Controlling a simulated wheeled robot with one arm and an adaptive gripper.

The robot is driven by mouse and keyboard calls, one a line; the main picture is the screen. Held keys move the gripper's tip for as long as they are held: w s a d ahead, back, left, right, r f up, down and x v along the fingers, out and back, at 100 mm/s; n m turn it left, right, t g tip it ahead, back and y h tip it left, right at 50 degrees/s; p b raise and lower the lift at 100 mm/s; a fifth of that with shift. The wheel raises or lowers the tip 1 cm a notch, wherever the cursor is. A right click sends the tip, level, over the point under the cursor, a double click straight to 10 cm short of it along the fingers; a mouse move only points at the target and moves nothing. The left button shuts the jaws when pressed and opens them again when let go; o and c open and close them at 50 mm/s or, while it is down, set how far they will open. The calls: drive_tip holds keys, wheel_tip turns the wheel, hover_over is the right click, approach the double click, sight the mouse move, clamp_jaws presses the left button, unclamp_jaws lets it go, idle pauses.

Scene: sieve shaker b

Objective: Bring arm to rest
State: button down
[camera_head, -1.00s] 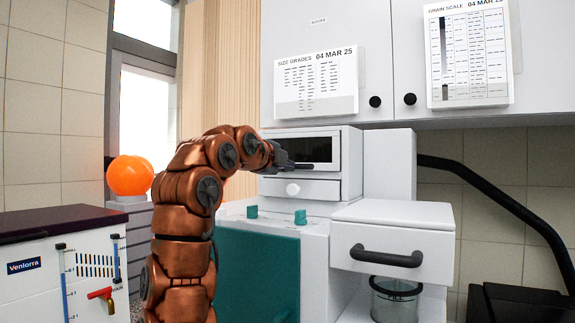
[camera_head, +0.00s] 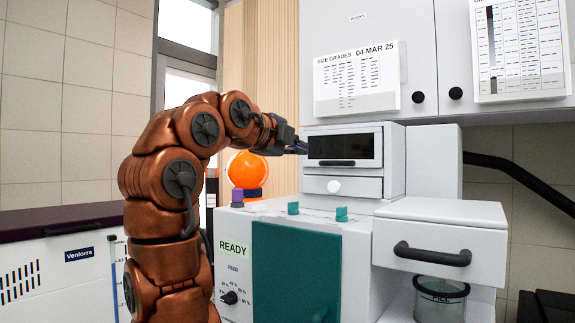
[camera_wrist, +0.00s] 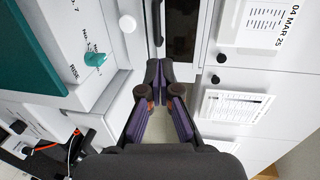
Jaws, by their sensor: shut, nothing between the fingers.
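My copper-coloured arm rises at the left of the head view and bends over to the right at the top. My gripper (camera_head: 299,147) is at its end, level with the dark window (camera_head: 345,148) of the white machine. In the wrist view my gripper (camera_wrist: 163,72) has its purple-sided fingers brought together at the tips, with nothing between them. The gripper is in front of the machine's face; I cannot tell the exact gap. The fingertips are small and partly dark in the head view.
A white drawer box (camera_head: 440,222) with a black handle juts out at right, above a glass jar (camera_head: 441,290). A teal panel (camera_head: 295,272) and a dial (camera_head: 229,298) are at the front. An orange ball (camera_head: 248,171) is behind my arm. Cabinets (camera_head: 435,40) hang above.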

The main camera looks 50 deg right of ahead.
drive_tip(key=shift+w+a, duration=0.1)
drive_tip(key=w+a+f+n+t+y, duration=0.3)
drive_tip(key=w+a+n, duration=0.1)
drive_tip(key=w+n, duration=0.8)
drive_tip(key=a+f+n+y, duration=0.2)
drive_tip(key=a+f+n, duration=0.25)
drive_tip(key=f, duration=0.35)
drive_tip(key=a+f+n+y, duration=0.25)
drive_tip(key=f+n, duration=0.35)
drive_tip(key=f, duration=0.3)
drive_tip(key=s+a+f+n+g+y, duration=0.1)
drive_tip(key=s+a+f+n+y, duration=0.1)
drive_tip(key=s+a+f, duration=0.35)
drive_tip(key=s+a+f+n+g+y, duration=0.1)
drive_tip(key=s+a+f+n, duration=0.15)
drive_tip(key=f, duration=0.55)
drive_tip(key=s+a+f+n+g+y, duration=0.1)
drive_tip(key=s+a+f+n+y, duration=0.15)
drive_tip(key=s+f, duration=0.3)
drive_tip(key=s+a+f+n+g+y, duration=0.1)
drive_tip(key=s+a+f+n+g, duration=0.1)
drive_tip(key=s+a+f, duration=0.3)
drive_tip(key=s+a+f+n+g+y, duration=0.1)
drive_tip(key=s+a+f+n+g, duration=0.1)
drive_tip(key=s+a+f, duration=0.4)
drive_tip(key=s+f+n, duration=0.1)
drive_tip(key=s+f, duration=0.4)
drive_tip(key=s, duration=0.4)
drive_tip(key=shift+s+f+y, duration=0.25)
drive_tip(key=shift+f+y, duration=0.15)
